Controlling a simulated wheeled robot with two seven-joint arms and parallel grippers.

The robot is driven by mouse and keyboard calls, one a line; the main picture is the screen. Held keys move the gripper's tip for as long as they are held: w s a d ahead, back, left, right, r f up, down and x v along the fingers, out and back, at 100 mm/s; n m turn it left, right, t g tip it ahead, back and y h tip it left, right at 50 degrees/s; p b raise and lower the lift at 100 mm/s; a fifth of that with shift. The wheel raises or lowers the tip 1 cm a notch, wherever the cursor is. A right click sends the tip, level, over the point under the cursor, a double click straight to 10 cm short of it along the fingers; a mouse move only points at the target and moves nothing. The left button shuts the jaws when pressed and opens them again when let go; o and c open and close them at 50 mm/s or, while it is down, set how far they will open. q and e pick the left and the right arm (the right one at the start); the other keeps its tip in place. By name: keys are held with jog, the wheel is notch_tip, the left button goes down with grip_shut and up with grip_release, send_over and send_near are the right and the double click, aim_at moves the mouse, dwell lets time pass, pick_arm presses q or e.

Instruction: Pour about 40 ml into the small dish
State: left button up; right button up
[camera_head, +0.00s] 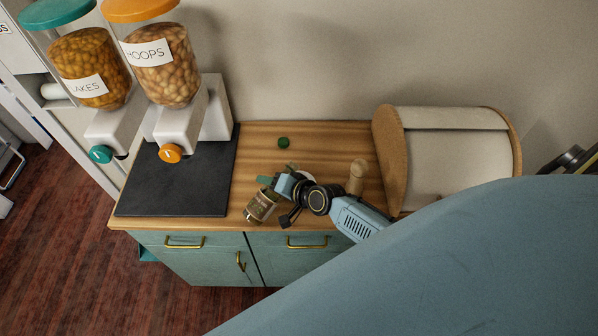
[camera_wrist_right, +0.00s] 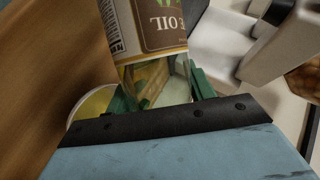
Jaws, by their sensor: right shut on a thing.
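My right gripper (camera_head: 284,185) is shut on an oil bottle (camera_head: 262,205) with a brown and white label, above the front part of the wooden counter. In the head view the bottle leans, with its clear glass end toward the lower left. In the right wrist view the bottle (camera_wrist_right: 150,35) stands between the green fingers (camera_wrist_right: 158,90), its lettering upside down. A pale round dish (camera_wrist_right: 92,103) with a yellowish inside shows beside the bottle, partly hidden by my gripper; in the head view it is mostly hidden behind the gripper. I cannot see liquid flowing. My left gripper is not in view.
A green cap (camera_head: 284,142) lies on the counter behind the gripper. A wooden mill-like object (camera_head: 357,175) stands right of it, near a bread box (camera_head: 450,150). Two cereal dispensers (camera_head: 165,65) stand at the left by a dark mat (camera_head: 180,185).

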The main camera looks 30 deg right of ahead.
jog(key=shift+w+d+r+n+h+p, duration=0.1)
jog(key=shift+r+n+h+p, duration=0.25)
jog(key=shift+r, duration=0.2)
jog(key=shift+w+d+r+n+h, duration=0.1)
jog(key=shift+d+r+n+h, duration=0.45)
jog(key=shift+r+n+h, duration=0.4)
jog(key=shift+a+r+n+t+h, duration=0.2)
jog(key=shift+a+n+t+h, duration=0.3)
jog(key=shift+n+h, duration=0.45)
jog(key=shift+a+f+n+t+h+b, duration=0.15)
jog(key=shift+n+t+h+b, duration=0.25)
jog(key=shift+h, duration=0.35)
notch_tip(320, 180, up, 2)
jog(key=shift+r+n+h+p, duration=0.3)
jog(key=shift+n+h, duration=0.1)
jog(key=shift+n, duration=0.15)
jog(key=shift+r, duration=0.25)
